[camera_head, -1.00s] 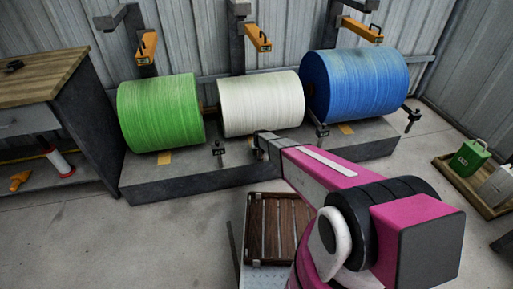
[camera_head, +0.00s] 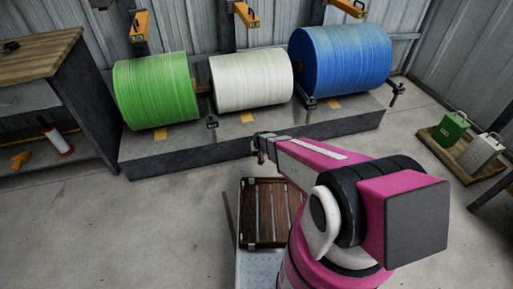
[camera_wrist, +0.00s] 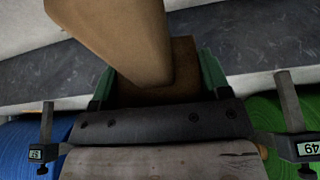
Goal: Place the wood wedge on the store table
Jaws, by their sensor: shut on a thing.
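My gripper (camera_wrist: 160,85) is shut on a brown wooden block, the wood wedge (camera_wrist: 125,35), which sits between its green-sided jaws in the wrist view. The wedge's tan face reaches up toward the top of that view. In the head view my gripper (camera_head: 260,146) is at the end of my pink arm, in front of the roll stand; the wedge is too small and hidden there to make out. A wood-topped bench (camera_head: 35,52) with a drawer stands at the left. I cannot tell whether it is the store table.
A green roll (camera_head: 155,90), a white roll (camera_head: 252,80) and a blue roll (camera_head: 345,60) lie on a low grey plinth (camera_head: 190,150). A wooden tray (camera_head: 448,145) with a green and a pale can is on the floor at right. Floor at left front is clear.

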